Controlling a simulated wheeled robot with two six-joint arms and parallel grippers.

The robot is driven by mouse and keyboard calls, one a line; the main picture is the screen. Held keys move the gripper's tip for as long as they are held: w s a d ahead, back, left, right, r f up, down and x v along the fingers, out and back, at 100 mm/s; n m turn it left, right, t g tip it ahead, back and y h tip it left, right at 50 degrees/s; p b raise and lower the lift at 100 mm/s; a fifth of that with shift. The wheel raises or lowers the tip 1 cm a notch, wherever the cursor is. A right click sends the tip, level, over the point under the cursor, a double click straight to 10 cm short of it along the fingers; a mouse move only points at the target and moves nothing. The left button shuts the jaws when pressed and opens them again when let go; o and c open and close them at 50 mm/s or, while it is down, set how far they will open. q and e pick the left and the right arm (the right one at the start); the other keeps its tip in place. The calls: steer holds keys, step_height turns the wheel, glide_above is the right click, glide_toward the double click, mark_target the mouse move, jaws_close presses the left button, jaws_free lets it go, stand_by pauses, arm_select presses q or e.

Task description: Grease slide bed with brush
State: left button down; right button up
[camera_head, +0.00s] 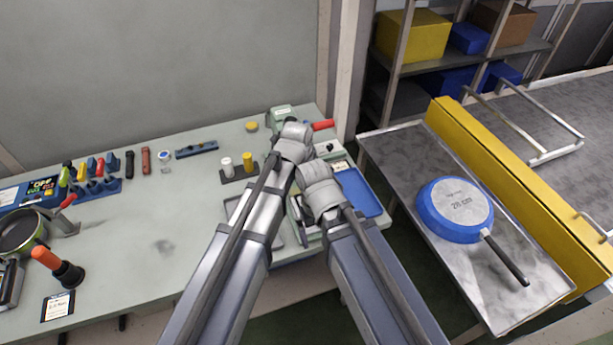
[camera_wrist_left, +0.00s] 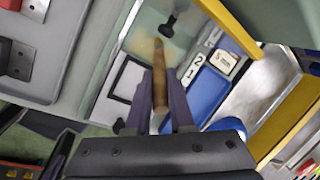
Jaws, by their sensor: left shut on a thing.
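In the left wrist view my left gripper (camera_wrist_left: 160,108) is shut on a brown wooden handle (camera_wrist_left: 159,75), which fits the brush. Its bristles cannot be made out. In the head view my left wrist is over the right part of the workbench and hides the fingers. A red piece (camera_head: 323,125) sticks out just right of that wrist. My right wrist is beside and nearer than the left; its fingers (camera_head: 305,218) are mostly hidden, so their state is unclear. I cannot pick out the slide bed for certain; both arms cover this area.
A blue tray (camera_head: 360,192) lies right of the wrists. A white and a yellow cylinder (camera_head: 247,161) stand in a holder to the left. The workbench (camera_head: 140,215) has free room at middle left. A blue pan (camera_head: 455,208) lies on the metal table beside the yellow rail (camera_head: 520,180).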

arm_select(q)
steer(key=shift+w+a, duration=0.1)
steer(key=shift+a, duration=0.7)
steer(key=shift+a, duration=0.15)
steer(key=shift+w+a, duration=0.1)
steer(key=shift+a, duration=0.65)
steer(key=shift+d, duration=0.1)
steer(key=shift+w+d, duration=0.3)
steer(key=shift+d, duration=0.45)
steer(key=shift+w+d, duration=0.2)
steer(key=shift+d, duration=0.6)
steer(key=shift+w+d, duration=0.3)
steer(key=shift+d, duration=0.5)
